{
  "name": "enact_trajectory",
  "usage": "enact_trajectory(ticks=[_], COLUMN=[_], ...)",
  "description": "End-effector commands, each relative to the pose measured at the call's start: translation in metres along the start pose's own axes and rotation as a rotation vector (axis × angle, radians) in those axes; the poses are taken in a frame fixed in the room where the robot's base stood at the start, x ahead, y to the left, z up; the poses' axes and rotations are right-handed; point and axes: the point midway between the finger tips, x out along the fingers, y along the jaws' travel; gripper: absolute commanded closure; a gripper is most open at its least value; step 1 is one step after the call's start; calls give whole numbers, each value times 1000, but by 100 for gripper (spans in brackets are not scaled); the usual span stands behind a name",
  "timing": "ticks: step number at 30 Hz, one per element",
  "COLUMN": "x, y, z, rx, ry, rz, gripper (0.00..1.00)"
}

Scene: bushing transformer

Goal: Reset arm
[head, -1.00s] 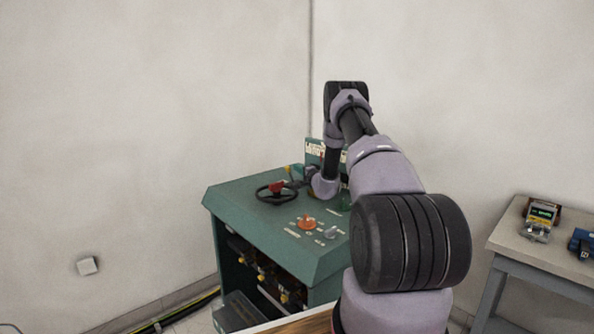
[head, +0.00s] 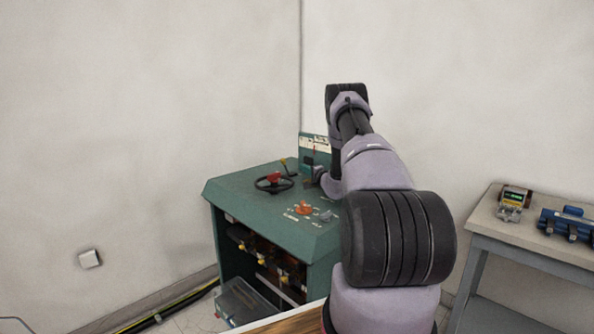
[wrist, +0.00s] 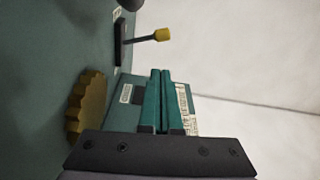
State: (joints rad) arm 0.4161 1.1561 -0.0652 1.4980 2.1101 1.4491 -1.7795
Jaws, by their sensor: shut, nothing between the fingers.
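My arm reaches forward over a green control console (head: 265,185) in the head view. My gripper (wrist: 160,72) shows in the wrist view as two teal fingers side by side, shut and empty. The fingers point toward an upright panel with white labels (wrist: 186,102). A lever with a yellow tip (wrist: 162,35) stands beyond them, and a brass-coloured scalloped knob (wrist: 86,105) is to their left, apart from them. In the head view the gripper is mostly hidden by my arm near the upright panel (head: 314,145).
A grey bench (head: 518,233) at right carries a small meter (head: 513,203) and a blue device (head: 567,222). Plain walls stand behind.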

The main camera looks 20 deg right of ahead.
Motion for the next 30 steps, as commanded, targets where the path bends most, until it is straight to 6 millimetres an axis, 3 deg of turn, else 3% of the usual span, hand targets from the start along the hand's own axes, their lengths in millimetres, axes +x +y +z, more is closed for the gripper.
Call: enact_trajectory(ticks=[5,8,11,17,20,24,30], x=[0,3,8,-2,-24,-68,-154], y=[-1,-14,-50,-166,-217,-277,-337], z=[0,7,30,115,161,219,285], rx=[0,1,10,21,11,-30,-131], ry=[-1,-26,-103,-375,-506,-662,-822], rz=[0,-3,-4,45,95,185,340], gripper=[100,100,100,100,100,100,100])
